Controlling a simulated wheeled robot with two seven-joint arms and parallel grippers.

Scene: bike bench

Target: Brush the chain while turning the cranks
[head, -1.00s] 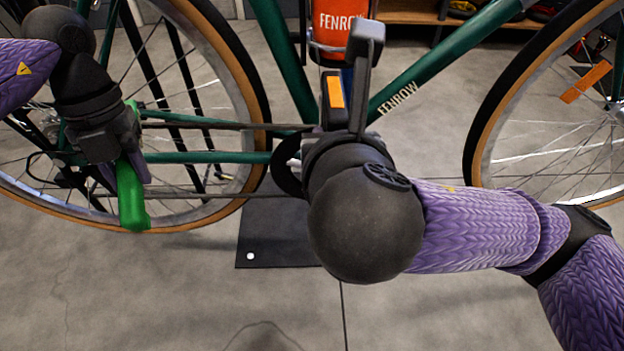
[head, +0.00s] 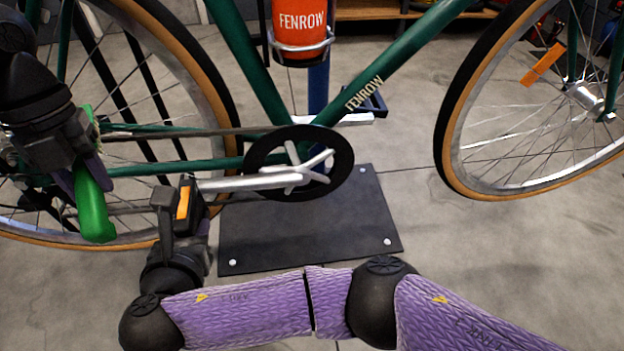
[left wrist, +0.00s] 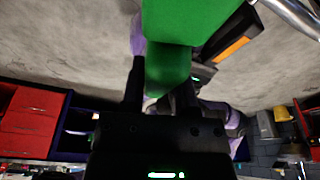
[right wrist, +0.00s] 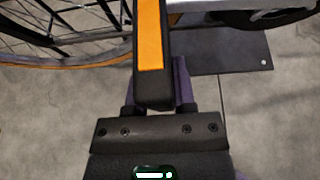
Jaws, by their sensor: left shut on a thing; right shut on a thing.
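The black chainring (head: 340,165) and silver crank arm (head: 235,184) show clearly, with the crank pointing left and slightly down. My right gripper (head: 182,218) is shut on the black pedal (head: 164,197) with its orange reflector, at the crank's end; the pedal (right wrist: 151,85) also fills the right wrist view. My left gripper (head: 82,172) is shut on the green brush (head: 94,210), which hangs beside the rear wheel. The brush (left wrist: 168,66) also shows in the left wrist view. The chain (head: 215,132) runs from the chainring back to the left. Whether the bristles touch it, I cannot tell.
The green frame (head: 410,55) rises behind the chainring, with a red bottle (head: 300,25) on it. A dark stand plate (head: 310,235) lies on the floor below. The rear wheel (head: 205,75) is close to both grippers. The front wheel (head: 447,145) stands right.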

